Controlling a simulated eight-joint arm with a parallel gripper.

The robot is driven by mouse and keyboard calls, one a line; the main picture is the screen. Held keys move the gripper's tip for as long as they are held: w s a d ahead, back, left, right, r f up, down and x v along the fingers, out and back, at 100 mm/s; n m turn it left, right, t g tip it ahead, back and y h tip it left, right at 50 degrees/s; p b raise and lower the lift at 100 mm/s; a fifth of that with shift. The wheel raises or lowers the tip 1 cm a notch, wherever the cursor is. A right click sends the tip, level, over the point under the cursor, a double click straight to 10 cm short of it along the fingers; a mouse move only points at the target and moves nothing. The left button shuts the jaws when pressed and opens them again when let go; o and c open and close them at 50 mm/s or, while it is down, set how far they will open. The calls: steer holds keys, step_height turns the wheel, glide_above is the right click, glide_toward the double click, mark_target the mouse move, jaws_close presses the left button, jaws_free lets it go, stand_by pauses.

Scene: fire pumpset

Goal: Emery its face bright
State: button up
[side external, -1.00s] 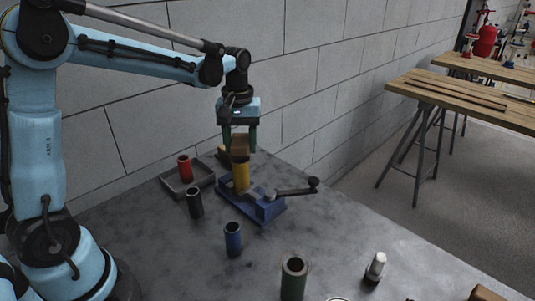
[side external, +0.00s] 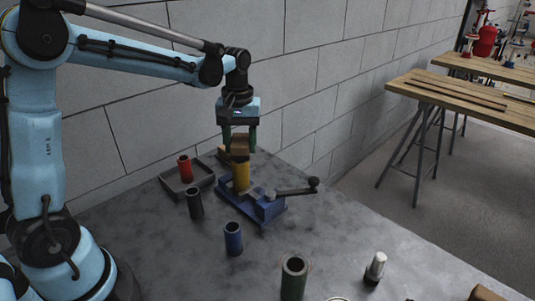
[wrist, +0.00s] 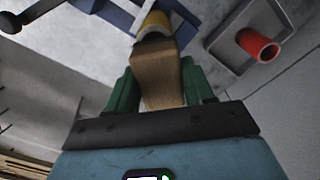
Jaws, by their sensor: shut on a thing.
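My gripper (side external: 239,148) is shut on a brown block (side external: 240,141), held between its green fingers. The block also shows in the wrist view (wrist: 161,78). A yellow cylinder (side external: 241,178) stands upright in a blue vise (side external: 268,209) with a dark handle. The block is right at the cylinder's top end; in the wrist view the block overlaps the rim of the yellow cylinder (wrist: 154,20). I cannot tell whether they touch. The top face of the cylinder is mostly hidden by the block.
A grey tray (side external: 205,180) with a red cylinder (side external: 185,168) lies left of the vise. A black cylinder (side external: 195,204), a blue cylinder (side external: 233,239), a green cylinder (side external: 293,279) and a white-topped item (side external: 375,267) stand nearer.

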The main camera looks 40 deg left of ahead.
steer(key=shift+d, duration=0.1)
steer(key=shift+s+d, duration=1.9)
steer(key=shift+s, duration=0.05)
step_height(320, 180, up, 6)
stand_by(0.8)
stand_by(0.4)
steer(key=shift+w+a, duration=0.95)
steer(key=shift+a, duration=0.05)
steer(key=shift+f, duration=2.7)
